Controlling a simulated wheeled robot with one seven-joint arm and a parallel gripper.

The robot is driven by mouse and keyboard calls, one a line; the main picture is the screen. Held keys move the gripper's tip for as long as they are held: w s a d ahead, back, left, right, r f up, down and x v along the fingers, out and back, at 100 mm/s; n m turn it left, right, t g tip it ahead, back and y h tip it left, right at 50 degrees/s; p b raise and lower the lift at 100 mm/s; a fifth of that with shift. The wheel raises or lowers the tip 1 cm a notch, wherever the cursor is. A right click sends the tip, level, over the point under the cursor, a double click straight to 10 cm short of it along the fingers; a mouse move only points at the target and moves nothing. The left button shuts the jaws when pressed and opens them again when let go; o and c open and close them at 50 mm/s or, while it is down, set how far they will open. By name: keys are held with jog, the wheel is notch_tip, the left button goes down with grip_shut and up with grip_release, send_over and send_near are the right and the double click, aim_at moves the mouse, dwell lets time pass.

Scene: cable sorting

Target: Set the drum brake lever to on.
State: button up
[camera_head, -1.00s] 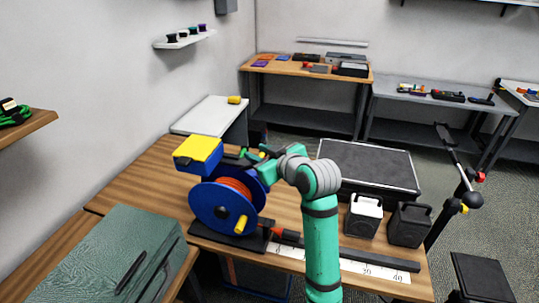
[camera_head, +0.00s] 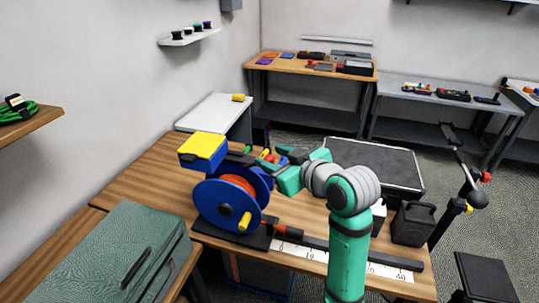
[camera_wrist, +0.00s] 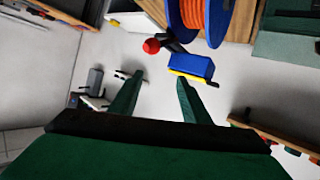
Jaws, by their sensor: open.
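The cable drum (camera_head: 226,205) has blue flanges, an orange cable wound on it and a yellow crank knob. It stands on a black base on the wooden table. In the wrist view the drum (camera_wrist: 206,20) is at the top edge. A short black lever with a red ball knob (camera_wrist: 152,46) sticks out beside the drum. I cannot read its setting. My gripper (camera_wrist: 159,80) is open and empty, its two green fingers apart. The red knob shows beyond the fingertips, apart from them. In the head view, my arm partly covers the area behind the drum.
A box with a yellow top (camera_head: 203,150) sits beside the drum; it shows blue in the wrist view (camera_wrist: 190,66). A green case (camera_head: 125,250) is at front left. A black case (camera_head: 375,170) and a dark canister (camera_head: 411,223) stand on the right. A ruler strip (camera_head: 310,252) lies in front.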

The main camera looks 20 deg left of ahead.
jog(key=shift+s+d+r, duration=0.1)
jog(key=shift+d+r, duration=0.1)
jog(key=shift+d, duration=0.1)
